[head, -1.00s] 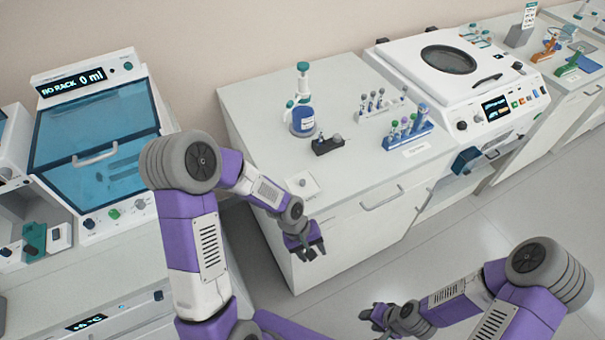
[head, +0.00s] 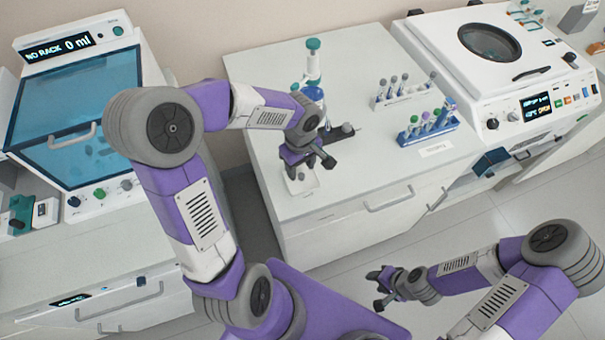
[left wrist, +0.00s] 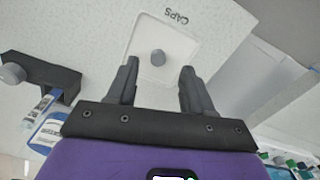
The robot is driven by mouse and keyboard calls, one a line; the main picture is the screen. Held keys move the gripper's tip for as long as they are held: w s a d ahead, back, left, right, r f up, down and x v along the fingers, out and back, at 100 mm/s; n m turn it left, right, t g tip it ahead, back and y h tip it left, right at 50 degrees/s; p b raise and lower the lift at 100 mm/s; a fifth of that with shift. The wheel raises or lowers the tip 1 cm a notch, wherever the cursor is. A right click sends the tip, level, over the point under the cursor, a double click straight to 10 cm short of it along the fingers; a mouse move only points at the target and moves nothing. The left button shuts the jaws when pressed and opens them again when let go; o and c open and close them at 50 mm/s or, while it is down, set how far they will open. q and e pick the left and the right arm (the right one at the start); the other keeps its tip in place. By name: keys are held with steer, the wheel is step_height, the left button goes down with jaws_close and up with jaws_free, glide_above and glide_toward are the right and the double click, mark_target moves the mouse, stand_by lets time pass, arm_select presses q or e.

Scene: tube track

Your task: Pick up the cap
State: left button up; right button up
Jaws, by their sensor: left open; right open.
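A small grey cap (left wrist: 158,58) sits in a shallow white tray (left wrist: 170,34) marked CAPS. In the head view the tray (head: 303,187) is at the front left corner of the middle bench, and the cap is hard to make out beneath my gripper. My left gripper (head: 309,167) is open above the tray. In the left wrist view its two fingers (left wrist: 160,66) point toward the tray, with the cap between their tips in the picture and nothing held. My right gripper (head: 378,290) is open and empty, low at the front, away from the bench.
A dark holder (left wrist: 45,75) with a grey knob stands behind the tray, near a blue-labelled bottle (left wrist: 50,130). A blue tube rack (head: 428,130) and a pale rack (head: 405,94) stand further right. The bench between is clear.

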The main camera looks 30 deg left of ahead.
mark_target(301, 175)
arm_select(q)
step_height(301, 175, down, 4)
steer(key=shift+w+r+b, duration=0.1)
steer(key=shift+r+b, duration=0.05)
steer(key=shift+b, duration=0.15)
steer(key=c, duration=0.9)
